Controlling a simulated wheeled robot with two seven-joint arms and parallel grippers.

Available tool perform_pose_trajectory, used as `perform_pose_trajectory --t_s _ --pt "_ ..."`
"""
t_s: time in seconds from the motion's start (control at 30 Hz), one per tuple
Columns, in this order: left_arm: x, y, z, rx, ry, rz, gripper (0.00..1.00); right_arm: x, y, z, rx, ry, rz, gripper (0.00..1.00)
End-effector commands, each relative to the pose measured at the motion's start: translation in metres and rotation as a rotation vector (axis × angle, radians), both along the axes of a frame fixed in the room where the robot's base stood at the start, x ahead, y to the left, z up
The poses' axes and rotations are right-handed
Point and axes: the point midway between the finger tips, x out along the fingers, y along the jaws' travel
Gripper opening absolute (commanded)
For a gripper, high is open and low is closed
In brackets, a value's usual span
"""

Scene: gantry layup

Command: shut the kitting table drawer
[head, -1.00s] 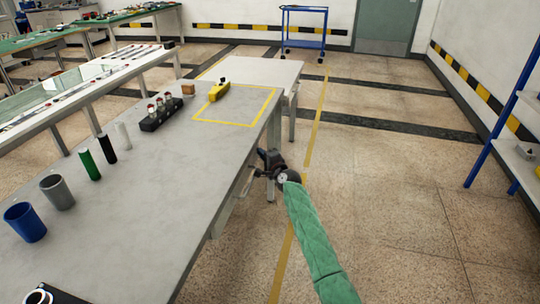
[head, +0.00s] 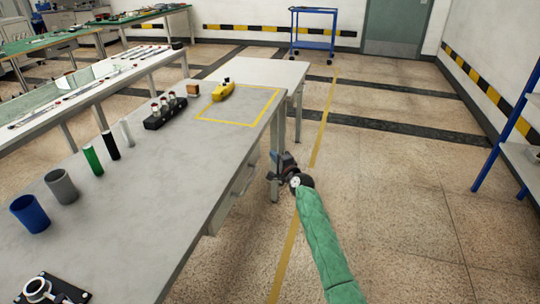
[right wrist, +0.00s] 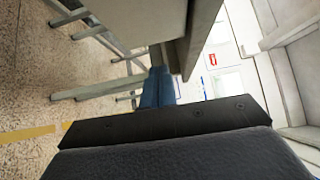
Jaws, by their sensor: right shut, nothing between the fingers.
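The kitting table (head: 165,180) runs along the left of the head view, its grey top holding several items. Its drawer (head: 243,182) is on the right side below the top, seen at a steep angle; how far it stands out is hard to tell. My right gripper (head: 280,158) is shut and empty beside the table's right edge, near the far leg, beyond the drawer front. In the right wrist view its blue fingers (right wrist: 158,88) are together, close to a grey panel and edge; contact cannot be told. My left gripper is not in view.
On the top stand a blue cup (head: 30,213), a grey cup (head: 61,186), several tubes, a black rack (head: 165,116) and a yellow object (head: 223,91). A blue shelf frame (head: 505,125) stands at the right. The floor right of the table is open.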

Motion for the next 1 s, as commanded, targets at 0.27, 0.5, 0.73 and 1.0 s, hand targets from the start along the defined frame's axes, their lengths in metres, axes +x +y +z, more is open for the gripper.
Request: perform_pose_trajectory --t_s 0.27,0.5,0.73,1.0 --pt "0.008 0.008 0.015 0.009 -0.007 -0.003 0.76 -0.044 -0.025 -0.002 -0.002 0.001 -0.001 0.00" --pt "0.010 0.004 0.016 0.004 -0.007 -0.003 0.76 -0.069 -0.038 -0.002 0.000 0.002 -0.001 0.00" --pt "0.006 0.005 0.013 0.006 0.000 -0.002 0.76 -0.075 -0.042 -0.001 -0.004 0.000 -0.001 0.00" --pt "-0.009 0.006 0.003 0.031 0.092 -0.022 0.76 -0.082 -0.031 -0.019 -0.207 -0.014 0.079 0.00"
